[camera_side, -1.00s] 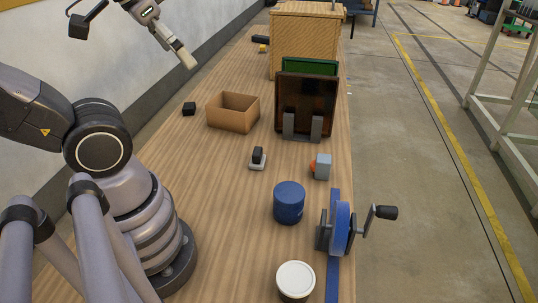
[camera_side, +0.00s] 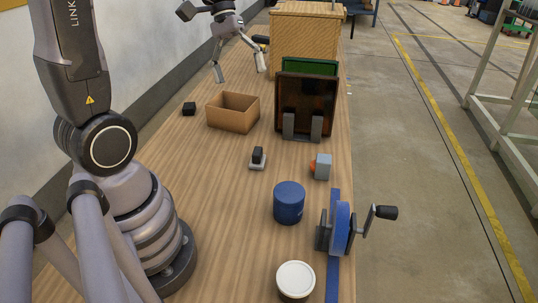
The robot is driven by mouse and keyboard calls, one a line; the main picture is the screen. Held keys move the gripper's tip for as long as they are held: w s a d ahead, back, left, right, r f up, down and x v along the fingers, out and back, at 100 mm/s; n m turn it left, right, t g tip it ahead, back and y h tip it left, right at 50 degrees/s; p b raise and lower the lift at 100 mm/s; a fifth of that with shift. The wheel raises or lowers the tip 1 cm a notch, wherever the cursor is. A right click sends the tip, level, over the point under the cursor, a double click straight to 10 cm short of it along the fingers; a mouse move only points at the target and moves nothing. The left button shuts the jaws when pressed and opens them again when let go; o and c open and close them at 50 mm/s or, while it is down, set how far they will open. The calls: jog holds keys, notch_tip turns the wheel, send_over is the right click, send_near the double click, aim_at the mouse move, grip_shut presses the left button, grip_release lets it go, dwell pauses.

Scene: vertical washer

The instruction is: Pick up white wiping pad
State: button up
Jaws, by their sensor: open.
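A small pad with a whitish base (camera_side: 257,166) and a black block-shaped handle on top sits flat on the wooden table, near its middle; it looks like the white wiping pad. My gripper (camera_side: 240,74) is open and empty, its two fingers spread and pointing down. It hangs at the far part of the table, above and behind the cardboard box, well away from the pad. Nothing hides the pad.
An open cardboard box (camera_side: 233,113) stands behind the pad, with a dark panel in a grey stand (camera_side: 307,100) to its right.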

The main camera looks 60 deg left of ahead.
jog(key=w+a+f+n+h, duration=0.5)
jog(key=w+f, duration=0.1)
jog(key=f, duration=0.2)
jog(key=n+t+h, duration=0.2)
jog(key=n+t, duration=1.1)
jog(key=n, duration=0.2)
send_near(260, 151)
jog(key=x, duration=0.2)
jog(key=shift+w+d+r, duration=0.1)
jog(key=shift+w+d, duration=0.1)
jog(key=shift+f, duration=0.35)
jog(key=x, duration=0.7)
jog(key=shift+w, duration=0.15)
jog(key=c, duration=1.2)
jog(key=shift+r, duration=0.15)
jog(key=shift+c, duration=0.2)
